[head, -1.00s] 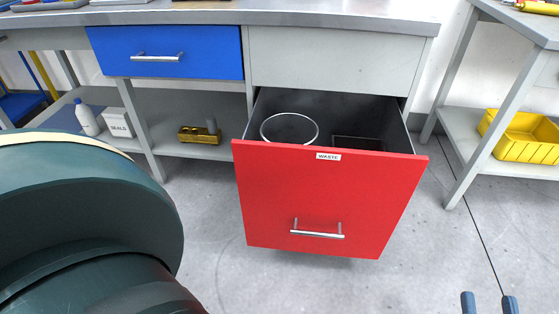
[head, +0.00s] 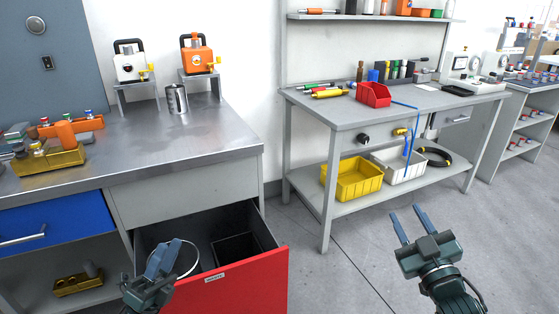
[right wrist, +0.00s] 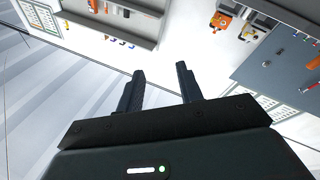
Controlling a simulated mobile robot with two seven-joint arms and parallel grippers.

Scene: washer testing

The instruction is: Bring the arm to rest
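My left gripper (head: 163,258) is in the head view at lower left, in front of the open red waste drawer (head: 240,285). Its fingers overlap in this view, so I cannot tell whether they are apart; no object shows in them. My right gripper (head: 411,220) is at lower right in the head view, pointing up over bare floor. Its two fingers are apart with nothing between them. The right wrist view also shows the right gripper (right wrist: 160,88) open and empty.
A grey workbench (head: 135,165) stands at left, with its waste drawer pulled out and a ring-rimmed bin (head: 193,250) inside. A second bench (head: 345,107) stands behind, with yellow (head: 352,190) and white bins (head: 405,170) on its lower shelf. Floor around the right gripper is clear.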

